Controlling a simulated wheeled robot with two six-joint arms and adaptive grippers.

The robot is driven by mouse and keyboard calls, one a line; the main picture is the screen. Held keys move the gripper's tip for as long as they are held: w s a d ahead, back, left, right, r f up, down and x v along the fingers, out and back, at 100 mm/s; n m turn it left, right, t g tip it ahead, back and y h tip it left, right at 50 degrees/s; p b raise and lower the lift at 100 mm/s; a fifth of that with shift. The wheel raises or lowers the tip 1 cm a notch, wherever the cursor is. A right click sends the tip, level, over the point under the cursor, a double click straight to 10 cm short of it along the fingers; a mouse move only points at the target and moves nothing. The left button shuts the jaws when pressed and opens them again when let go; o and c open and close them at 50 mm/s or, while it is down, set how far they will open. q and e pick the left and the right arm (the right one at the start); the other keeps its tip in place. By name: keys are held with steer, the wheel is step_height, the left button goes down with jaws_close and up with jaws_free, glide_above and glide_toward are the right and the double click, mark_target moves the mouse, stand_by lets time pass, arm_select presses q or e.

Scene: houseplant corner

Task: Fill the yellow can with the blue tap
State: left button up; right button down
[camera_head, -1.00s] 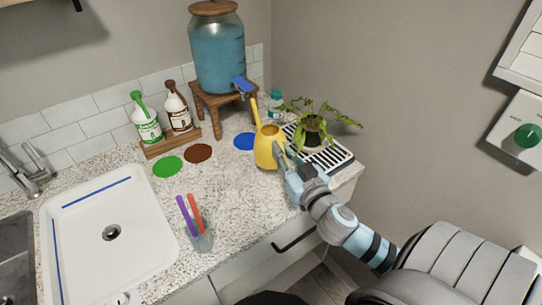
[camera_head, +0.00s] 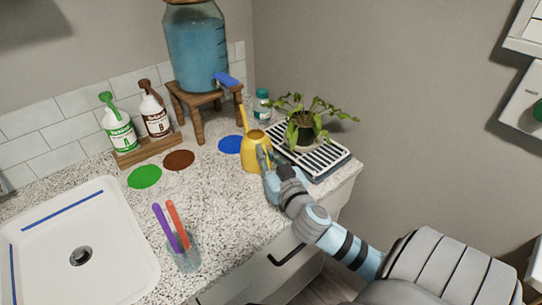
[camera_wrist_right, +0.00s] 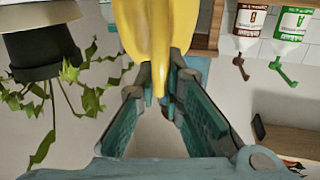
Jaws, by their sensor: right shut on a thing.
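The yellow can (camera_head: 255,155) is upright at the right part of the counter, in front of the drying rack, its spout pointing up toward the tap. My right gripper (camera_head: 266,163) is shut on its near side; in the right wrist view the fingers (camera_wrist_right: 160,88) close on a thin yellow part below the yellow body (camera_wrist_right: 158,28). I cannot tell whether the can's base touches the counter. The blue tap (camera_head: 225,79) sticks out from the glass water jar (camera_head: 196,50), above the spout tip and apart from it. My left gripper is out of view.
A blue disc (camera_head: 231,144) lies left of the can. A potted plant (camera_head: 305,125) stands on the slatted rack (camera_head: 338,158). A small bottle (camera_head: 262,103) is behind. Two labelled bottles (camera_head: 118,130), a glass with sticks (camera_head: 183,252) and the sink (camera_head: 110,270) are left.

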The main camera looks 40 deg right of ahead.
arm_select(q)
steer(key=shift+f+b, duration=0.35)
steer(key=shift+b, duration=0.05)
arm_select(e)
steer(key=w, duration=1.2)
steer(key=shift+w, duration=0.35)
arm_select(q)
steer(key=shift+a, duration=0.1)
arm_select(e)
steer(key=shift+d, duration=0.1)
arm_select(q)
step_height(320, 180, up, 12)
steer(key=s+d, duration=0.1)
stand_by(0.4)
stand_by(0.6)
